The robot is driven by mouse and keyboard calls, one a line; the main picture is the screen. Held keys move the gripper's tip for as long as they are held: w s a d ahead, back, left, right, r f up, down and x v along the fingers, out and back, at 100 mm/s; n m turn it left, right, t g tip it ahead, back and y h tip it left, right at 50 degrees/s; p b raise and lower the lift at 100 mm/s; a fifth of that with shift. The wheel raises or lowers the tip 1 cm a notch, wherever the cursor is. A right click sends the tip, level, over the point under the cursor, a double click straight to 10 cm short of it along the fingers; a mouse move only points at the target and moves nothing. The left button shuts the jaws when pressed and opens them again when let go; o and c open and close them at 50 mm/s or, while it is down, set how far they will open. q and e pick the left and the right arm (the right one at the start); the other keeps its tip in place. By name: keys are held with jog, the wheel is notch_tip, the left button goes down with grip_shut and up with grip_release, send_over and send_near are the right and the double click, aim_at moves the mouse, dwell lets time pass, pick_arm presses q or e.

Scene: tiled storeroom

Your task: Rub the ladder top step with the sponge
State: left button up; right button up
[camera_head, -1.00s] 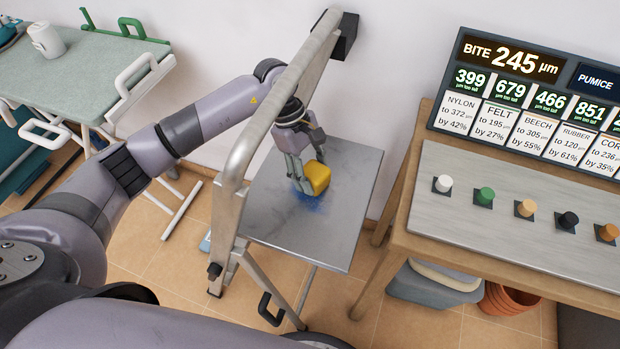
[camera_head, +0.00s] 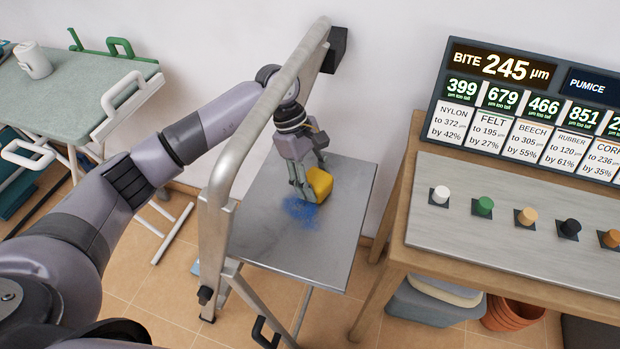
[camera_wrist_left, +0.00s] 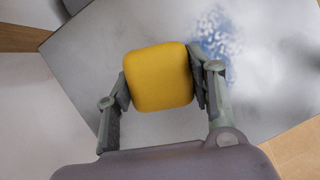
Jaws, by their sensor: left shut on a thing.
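The yellow sponge (camera_head: 319,184) is held by my left gripper (camera_head: 308,185) over the ladder's grey metal top step (camera_head: 345,222). In the left wrist view the sponge (camera_wrist_left: 158,77) sits between both fingers of the left gripper (camera_wrist_left: 160,85). It looks to be on or just above the step; I cannot tell whether it touches. A blue stain (camera_head: 300,212) lies on the step just left of and in front of the sponge, and it shows speckled in the left wrist view (camera_wrist_left: 216,40). My right gripper does not show.
The ladder's metal rail (camera_head: 245,145) stands between my arm's elbow and the step. A wooden table (camera_head: 400,235) with several knobs and a display board (camera_head: 530,90) is at right.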

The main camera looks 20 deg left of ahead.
pick_arm(q)
jog(key=shift+s+d+f, duration=0.1)
jog(key=shift+d, duration=0.1)
jog(key=shift+s, duration=1.95)
jog(key=shift+s+a+f, duration=0.1)
jog(key=shift+s, duration=1.4)
jog(key=shift+s+a+f, duration=0.1)
jog(key=shift+s, duration=1.4)
jog(key=shift+s+r, duration=0.15)
jog(key=shift+s, duration=0.3)
